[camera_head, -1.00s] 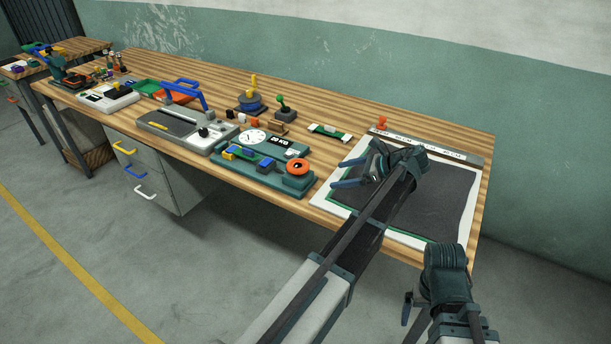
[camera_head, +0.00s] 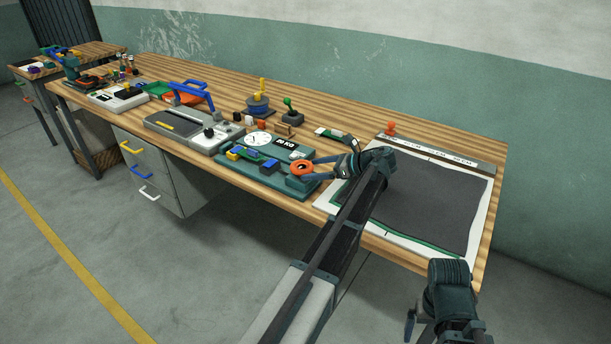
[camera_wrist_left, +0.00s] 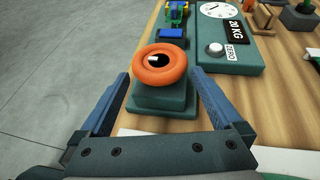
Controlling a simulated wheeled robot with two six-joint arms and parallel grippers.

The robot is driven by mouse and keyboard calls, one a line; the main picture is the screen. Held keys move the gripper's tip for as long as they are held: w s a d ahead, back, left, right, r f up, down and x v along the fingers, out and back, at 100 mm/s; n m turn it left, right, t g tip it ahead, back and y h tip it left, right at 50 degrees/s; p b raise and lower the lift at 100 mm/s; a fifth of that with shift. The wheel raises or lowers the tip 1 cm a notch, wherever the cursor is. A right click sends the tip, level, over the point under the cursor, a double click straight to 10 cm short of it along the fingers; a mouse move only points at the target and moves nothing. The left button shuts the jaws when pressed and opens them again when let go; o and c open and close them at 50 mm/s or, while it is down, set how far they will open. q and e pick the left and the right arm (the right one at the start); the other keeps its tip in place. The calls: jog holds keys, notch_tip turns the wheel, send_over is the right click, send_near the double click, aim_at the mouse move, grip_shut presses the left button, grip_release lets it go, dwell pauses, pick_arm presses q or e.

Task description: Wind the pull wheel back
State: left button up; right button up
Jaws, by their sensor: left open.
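The orange pull wheel (camera_head: 301,169) sits on the right end of a teal tester base (camera_head: 262,177) on the bench. In the left wrist view the wheel (camera_wrist_left: 160,64) is a round orange ring with a dark centre on a teal block. My left gripper (camera_head: 296,170) is open, with its blue fingers pointing at the wheel. In the left wrist view the fingers (camera_wrist_left: 152,95) stand on either side of the block, apart from the wheel. My right gripper (camera_head: 410,320) hangs low at the bottom right, in front of the bench; its jaws are too small to judge.
On the tester are a white dial (camera_head: 258,139) and a 20 KG plate (camera_head: 285,143). A black sheet on a white board (camera_head: 322,202) lies at the right. A grey machine with a blue handle (camera_head: 191,90) stands to the left. Floor in front is clear.

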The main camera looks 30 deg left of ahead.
aim_at(306, 167)
pick_arm(q)
jog(key=shift+b+x, duration=0.45)
jog(key=shift+x, duration=1.4)
jog(key=c, duration=0.9)
jog(key=shift+w+n+g, duration=0.2)
jog(key=shift+n+g, duration=0.2)
jog(key=shift+g, duration=0.1)
jog(key=shift+c, duration=0.2)
jog(key=shift+s, duration=0.15)
jog(key=o, duration=0.9)
jog(key=shift+o, duration=0.2)
